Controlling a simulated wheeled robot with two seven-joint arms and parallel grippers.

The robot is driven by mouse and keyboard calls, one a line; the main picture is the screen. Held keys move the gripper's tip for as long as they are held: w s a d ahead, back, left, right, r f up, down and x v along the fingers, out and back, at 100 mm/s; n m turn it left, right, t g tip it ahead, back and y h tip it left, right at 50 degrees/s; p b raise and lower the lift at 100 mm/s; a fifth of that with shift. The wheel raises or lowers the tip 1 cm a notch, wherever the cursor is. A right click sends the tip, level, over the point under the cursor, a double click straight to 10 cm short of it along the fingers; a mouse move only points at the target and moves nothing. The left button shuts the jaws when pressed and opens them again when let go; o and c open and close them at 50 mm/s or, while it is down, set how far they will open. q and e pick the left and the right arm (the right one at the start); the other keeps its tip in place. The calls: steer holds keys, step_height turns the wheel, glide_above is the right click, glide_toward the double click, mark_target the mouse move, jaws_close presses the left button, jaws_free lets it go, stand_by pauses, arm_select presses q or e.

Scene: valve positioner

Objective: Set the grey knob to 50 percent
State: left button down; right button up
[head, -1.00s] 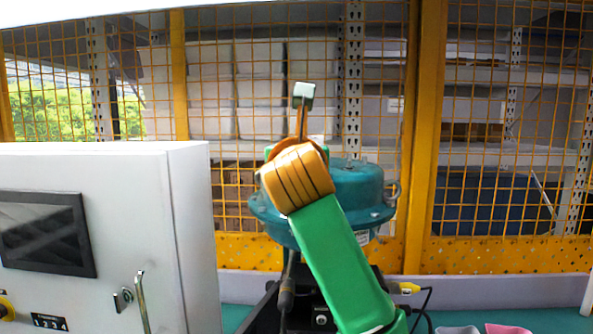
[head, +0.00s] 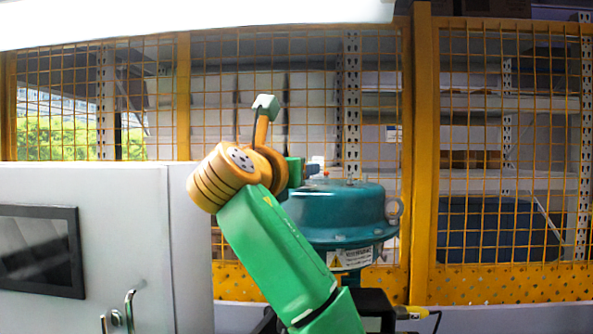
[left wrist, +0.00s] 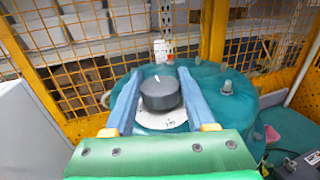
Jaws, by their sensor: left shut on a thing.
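The dark grey knob (left wrist: 161,95) sits on top of the teal valve positioner (left wrist: 232,108), with a white mark on its top pointing away from my gripper and slightly left. A white dial plate (left wrist: 168,120) shows partly under it; its printing is too small to read. My left gripper (left wrist: 159,78) has its two blue-grey fingers on either side of the knob, shut on it. In the head view my left gripper (head: 312,169) reaches over the top of the positioner (head: 340,208); I cannot make out the knob there. My right gripper is in neither view.
A white cabinet (head: 190,245) with a dark screen (head: 40,250) and a metal handle stands at the left. A yellow mesh fence (head: 423,150) with shelves behind it closes off the back. A small bolt-like post (left wrist: 227,88) rises from the positioner's top.

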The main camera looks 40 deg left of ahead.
arm_select(q)
steer(key=shift+c, duration=1.2)
jaws_free()
steer(key=shift+s+f, duration=0.1)
steer(key=shift+s, duration=0.05)
steer(key=b+v, duration=0.3)
steer(key=v, duration=0.3)
steer(key=shift+s+d+b, duration=0.15)
steer(key=shift+b, duration=0.2)
steer(key=shift+s+d, duration=0.15)
steer(key=shift+s, duration=0.1)
steer(key=shift+w, duration=0.1)
